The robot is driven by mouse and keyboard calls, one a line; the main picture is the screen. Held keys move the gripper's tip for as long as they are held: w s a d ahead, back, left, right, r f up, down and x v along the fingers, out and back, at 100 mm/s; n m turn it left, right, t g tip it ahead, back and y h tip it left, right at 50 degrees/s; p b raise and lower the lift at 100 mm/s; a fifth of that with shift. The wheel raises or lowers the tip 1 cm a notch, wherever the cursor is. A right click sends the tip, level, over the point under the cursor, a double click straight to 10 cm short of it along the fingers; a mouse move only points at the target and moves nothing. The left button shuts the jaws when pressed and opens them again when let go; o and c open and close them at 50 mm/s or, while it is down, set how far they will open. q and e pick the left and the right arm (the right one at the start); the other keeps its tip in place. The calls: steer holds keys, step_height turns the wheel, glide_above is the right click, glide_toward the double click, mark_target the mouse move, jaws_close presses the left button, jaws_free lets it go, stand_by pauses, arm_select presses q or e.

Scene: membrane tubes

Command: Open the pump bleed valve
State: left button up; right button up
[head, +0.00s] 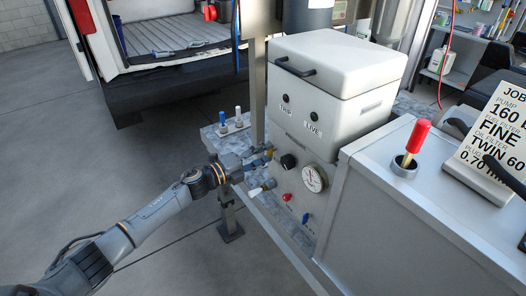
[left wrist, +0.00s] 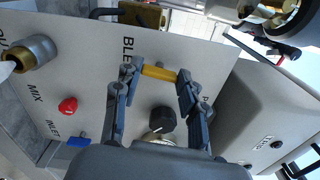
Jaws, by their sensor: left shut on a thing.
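The pump panel is the front face of a white pump unit (head: 318,150). In the left wrist view the panel (left wrist: 90,60) carries the bleed valve's yellow handle (left wrist: 158,73), beside lettering that starts "BLE" and is partly hidden. My left gripper (left wrist: 157,80) has its two blue-grey fingers on either side of this handle, shut on it. In the head view my left gripper (head: 262,158) reaches the panel's left edge, where the handle is mostly hidden. My right gripper does not show.
A red-handled tool (head: 417,137) stands on the grey cabinet (head: 400,200) at right. Open floor lies left.

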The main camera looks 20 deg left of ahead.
arm_select(q)
steer(key=shift+n, duration=0.6)
steer(key=o, duration=1.1)
steer(key=shift+o, duration=0.2)
steer(key=v, duration=1.2)
steer(key=shift+a, duration=0.1)
